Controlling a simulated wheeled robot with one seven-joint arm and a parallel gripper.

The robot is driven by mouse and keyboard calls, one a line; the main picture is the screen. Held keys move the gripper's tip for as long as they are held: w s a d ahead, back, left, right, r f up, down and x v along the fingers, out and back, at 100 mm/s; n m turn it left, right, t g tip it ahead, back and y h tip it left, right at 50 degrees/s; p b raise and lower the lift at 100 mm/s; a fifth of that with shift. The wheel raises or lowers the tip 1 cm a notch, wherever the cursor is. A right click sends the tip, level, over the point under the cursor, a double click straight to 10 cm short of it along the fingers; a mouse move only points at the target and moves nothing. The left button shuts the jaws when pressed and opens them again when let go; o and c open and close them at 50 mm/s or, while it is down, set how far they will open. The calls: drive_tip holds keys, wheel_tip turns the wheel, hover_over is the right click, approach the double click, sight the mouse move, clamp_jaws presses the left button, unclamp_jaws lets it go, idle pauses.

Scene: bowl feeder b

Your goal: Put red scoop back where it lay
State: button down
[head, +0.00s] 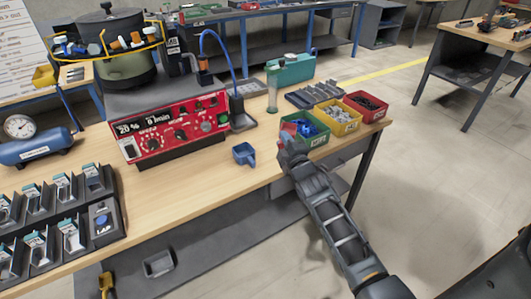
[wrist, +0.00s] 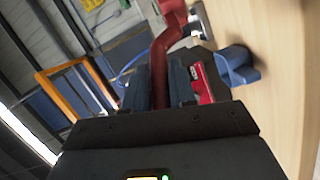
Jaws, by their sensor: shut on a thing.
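My gripper (head: 288,150) is at the table's front edge, close in front of the green bin. In the wrist view its two dark fingers (wrist: 159,84) are shut on the red scoop (wrist: 160,56), whose curved red handle rises from between them. The scoop's far end is cut off by the top of that view. In the head view only a little red of the scoop (head: 286,131) shows by the fingertips. I cannot tell whether it touches the bin or table.
A blue scoop (head: 244,153) lies on the table left of my gripper; it also shows in the wrist view (wrist: 237,66). Green (head: 317,141), yellow (head: 345,128) and red (head: 381,113) bins stand at the right end. A red control box (head: 170,130) is left. Bare wood (head: 205,185) lies in front.

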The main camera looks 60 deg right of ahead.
drive_tip(key=shift+w+d+f, duration=0.1)
drive_tip(key=shift+w+f, duration=0.25)
drive_tip(key=shift+w, duration=0.15)
drive_tip(key=w+f+b, duration=0.1)
drive_tip(key=w+b, duration=0.1)
drive_tip(key=w+f+b, duration=0.1)
drive_tip(key=w+b, duration=0.1)
drive_tip(key=w+f+b, duration=0.1)
drive_tip(key=w+b, duration=0.1)
drive_tip(key=b, duration=0.1)
drive_tip(key=shift+d+f, duration=0.35)
drive_tip(key=shift+f+b, duration=1.55)
drive_tip(key=shift+f, duration=0.35)
drive_tip(key=shift+f, duration=0.1)
drive_tip(key=shift+f, duration=0.15)
drive_tip(key=c, duration=0.9)
unclamp_jaws()
